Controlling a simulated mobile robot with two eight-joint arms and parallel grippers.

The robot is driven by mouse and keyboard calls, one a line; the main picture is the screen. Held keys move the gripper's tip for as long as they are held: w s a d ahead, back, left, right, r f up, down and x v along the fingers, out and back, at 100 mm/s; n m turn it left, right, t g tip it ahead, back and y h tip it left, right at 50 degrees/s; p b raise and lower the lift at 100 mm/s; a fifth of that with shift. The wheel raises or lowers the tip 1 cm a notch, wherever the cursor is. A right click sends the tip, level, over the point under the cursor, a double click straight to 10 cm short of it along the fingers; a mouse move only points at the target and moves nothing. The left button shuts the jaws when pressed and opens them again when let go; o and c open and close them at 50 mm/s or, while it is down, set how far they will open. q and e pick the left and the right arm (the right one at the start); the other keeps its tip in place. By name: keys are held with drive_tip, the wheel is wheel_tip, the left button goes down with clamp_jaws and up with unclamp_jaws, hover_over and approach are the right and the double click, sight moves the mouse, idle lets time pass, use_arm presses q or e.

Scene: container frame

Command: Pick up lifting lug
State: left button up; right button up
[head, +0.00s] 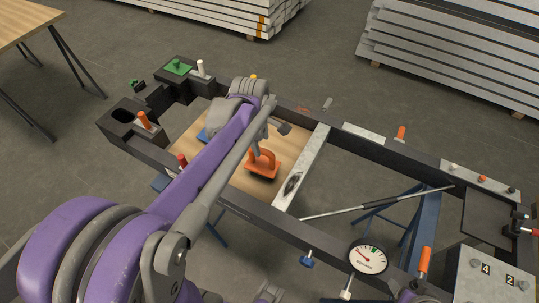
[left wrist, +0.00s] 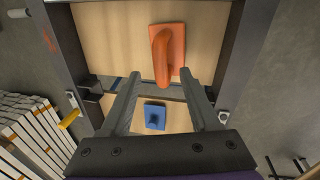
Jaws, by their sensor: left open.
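The orange lifting lug (head: 262,165) is a flat plate with a raised loop handle. It lies on a light wooden board (head: 240,185) inside the dark frame. In the left wrist view the lug (left wrist: 168,50) is at the top centre, beyond the fingertips, with its loop pointing toward me. My right gripper is not seen.
A blue block with a knob (left wrist: 155,116) sits on wood below the open fingers. The dark container frame (head: 285,228) surrounds the board. A pale crossbar (head: 305,165) lies right of the lug. A dial gauge (head: 368,259) stands near the front.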

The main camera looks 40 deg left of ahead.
sight(263, 162)
use_arm(q)
wheel_tip(263, 162, down, 4)
drive_tip(key=shift+s+a+r, duration=0.1)
drive_tip(key=shift+s, duration=0.05)
drive_tip(key=shift+w+a+f+b, duration=0.1)
drive_tip(key=shift+w+f, duration=0.25)
drive_tip(key=shift+f, duration=0.6)
drive_tip(key=shift+w+a+f+b, duration=0.15)
drive_tip(key=shift+w+f, duration=0.15)
drive_tip(key=shift+f, duration=0.65)
drive_tip(key=shift+w+a+f+b, duration=0.1)
drive_tip(key=shift+w+f, duration=0.25)
drive_tip(key=shift+f, duration=0.6)
clamp_jaws()
drive_tip(key=shift+r, duration=0.1)
